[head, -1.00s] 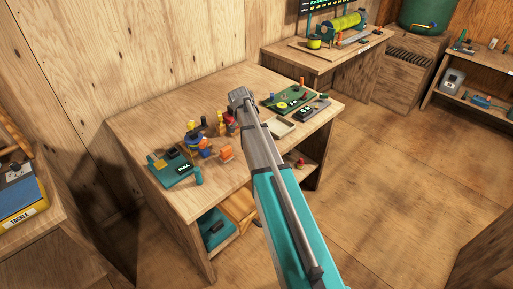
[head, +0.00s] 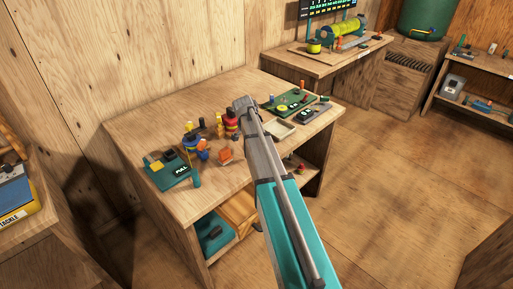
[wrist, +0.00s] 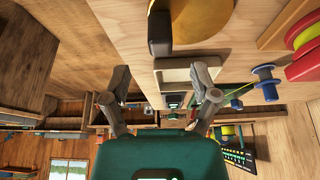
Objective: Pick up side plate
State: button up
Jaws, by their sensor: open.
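My gripper (wrist: 162,82) is open, its two fingers apart with nothing between them touching either one. In the head view the arm's end (head: 244,104) is over the back middle of the workbench, and its fingers are hard to make out. I cannot tell for sure which part is the side plate. A large gold-brown disc (wrist: 203,14) shows at the top of the wrist view, cut off by the edge, beside a black part (wrist: 159,28). A shallow cream tray (head: 279,129) lies on the bench; it also shows beyond the fingers in the wrist view (wrist: 174,75).
A green board (head: 293,99) with small parts lies right of the arm, a dark pad (head: 309,113) beside it. Spools and bottles (head: 231,122) stand close left of the arm's end. The bench's front is mostly clear.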

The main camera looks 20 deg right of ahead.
jog(key=b+x, duration=0.3)
jog(key=shift+a+f, duration=0.1)
jog(key=shift+f, duration=0.2)
jog(key=shift+b+x, duration=0.9)
jog(key=shift+b, duration=0.05)
grip_shut()
